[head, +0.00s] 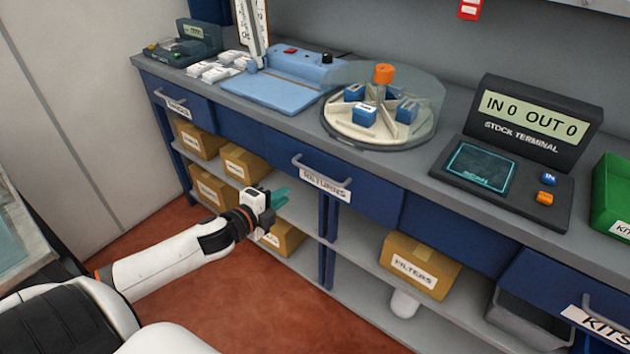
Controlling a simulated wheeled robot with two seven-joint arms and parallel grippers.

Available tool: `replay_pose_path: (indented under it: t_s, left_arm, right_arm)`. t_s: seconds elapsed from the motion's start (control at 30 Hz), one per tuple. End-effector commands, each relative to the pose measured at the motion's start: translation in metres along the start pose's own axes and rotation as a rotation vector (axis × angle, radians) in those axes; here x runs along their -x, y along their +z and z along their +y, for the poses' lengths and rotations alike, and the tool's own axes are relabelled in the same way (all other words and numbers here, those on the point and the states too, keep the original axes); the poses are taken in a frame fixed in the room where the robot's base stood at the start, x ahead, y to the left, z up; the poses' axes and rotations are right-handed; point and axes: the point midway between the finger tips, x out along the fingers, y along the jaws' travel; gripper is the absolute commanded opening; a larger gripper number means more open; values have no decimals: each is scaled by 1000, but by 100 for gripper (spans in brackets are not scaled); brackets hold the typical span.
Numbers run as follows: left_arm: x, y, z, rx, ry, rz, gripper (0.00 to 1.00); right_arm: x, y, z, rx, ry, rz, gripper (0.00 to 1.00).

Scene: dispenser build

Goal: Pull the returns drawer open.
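The returns drawer (372,188) is a blue front under the grey counter, near the middle of the head view. It carries a white RETURNS label (325,184) and a grey bar handle (318,170). The drawer looks closed, flush with the fronts beside it. My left gripper (281,197) has teal fingers and is to the left of and lower than the handle, apart from it, in front of the shelves. It holds nothing that I can see, and the gap between its fingers is unclear. My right gripper is not in view.
Cardboard boxes (242,163) stand on the shelves below, including a FILTERS box (420,265). On the counter are a round carousel (380,135), a blue device (285,90) and a stock terminal (525,130). A kits drawer (545,290) is at the right. The red floor in front is clear.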

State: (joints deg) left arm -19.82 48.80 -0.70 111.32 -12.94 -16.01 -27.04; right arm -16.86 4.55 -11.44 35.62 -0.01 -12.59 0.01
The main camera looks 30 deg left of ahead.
Motion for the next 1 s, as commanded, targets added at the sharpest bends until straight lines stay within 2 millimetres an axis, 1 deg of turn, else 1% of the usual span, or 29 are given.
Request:
replay_pose_path:
  t_s: [0.03, 0.1, 0.17, 0.27, 0.47, 0.8, 1.0]
  left_arm:
    - [1, 7, 9, -29, 18, -19, 16]
    - [2, 12, 18, -49, 33, -32, 16]
    - [-1, 14, 22, -56, 39, -36, 16]
    - [-9, 14, 23, -55, 42, -36, 16]
    - [-37, 14, 24, -53, 42, -34, 16]
    - [-90, 17, 26, -51, 41, -36, 16]
    - [-110, 17, 26, -51, 38, -34, 16]
  right_arm:
    - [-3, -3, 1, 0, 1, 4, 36]
    - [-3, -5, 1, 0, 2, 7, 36]
    - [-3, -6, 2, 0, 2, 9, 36]
    - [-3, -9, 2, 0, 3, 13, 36]
    - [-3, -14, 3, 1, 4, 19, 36]
    - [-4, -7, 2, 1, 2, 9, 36]
    - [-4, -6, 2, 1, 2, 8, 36]
